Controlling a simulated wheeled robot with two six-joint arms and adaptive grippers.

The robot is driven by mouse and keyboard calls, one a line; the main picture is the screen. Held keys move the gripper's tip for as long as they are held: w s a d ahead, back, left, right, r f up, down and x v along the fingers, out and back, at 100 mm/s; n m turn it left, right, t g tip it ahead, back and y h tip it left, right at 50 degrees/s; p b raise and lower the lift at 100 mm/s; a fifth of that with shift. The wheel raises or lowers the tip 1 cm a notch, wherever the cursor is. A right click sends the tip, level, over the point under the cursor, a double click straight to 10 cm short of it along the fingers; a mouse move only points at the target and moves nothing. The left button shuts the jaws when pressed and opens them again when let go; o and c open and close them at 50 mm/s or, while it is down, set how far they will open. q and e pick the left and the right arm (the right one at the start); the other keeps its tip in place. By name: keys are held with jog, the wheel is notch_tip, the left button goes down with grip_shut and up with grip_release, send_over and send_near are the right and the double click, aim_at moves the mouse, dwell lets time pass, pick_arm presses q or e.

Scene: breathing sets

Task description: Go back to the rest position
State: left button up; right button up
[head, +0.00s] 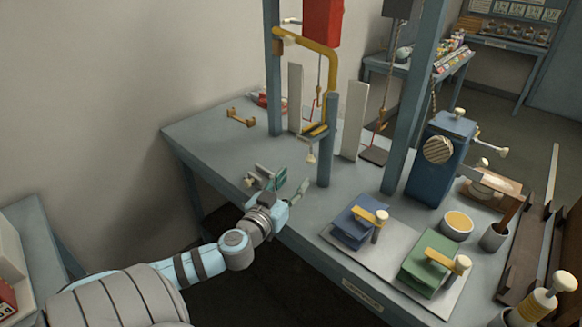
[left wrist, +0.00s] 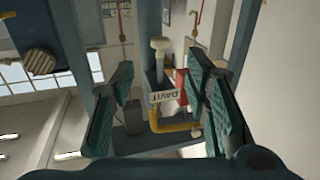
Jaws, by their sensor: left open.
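My left gripper (head: 280,182) is over the front left edge of the grey-blue workbench (head: 215,135), in front of the blue post frame with the yellow davit arm (head: 332,65). Its teal fingers are spread with nothing between them. In the left wrist view the two fingers of the left gripper (left wrist: 162,100) stand wide apart. Beyond them show a plate reading "DAVIT" (left wrist: 166,97), a cream knob (left wrist: 159,44) and the yellow arm (left wrist: 178,126), apart from the fingers as far as I can tell. My right gripper is in neither view.
Blue (head: 352,232) and green (head: 420,275) blocks with yellow levers sit on a plate at the front right. The bench's back left is mostly clear. Another table (head: 30,225) stands at left.

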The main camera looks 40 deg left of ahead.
pick_arm(q)
jog(key=shift+s+d, duration=0.15)
jog(key=shift+s, duration=0.1)
dwell(0.3)
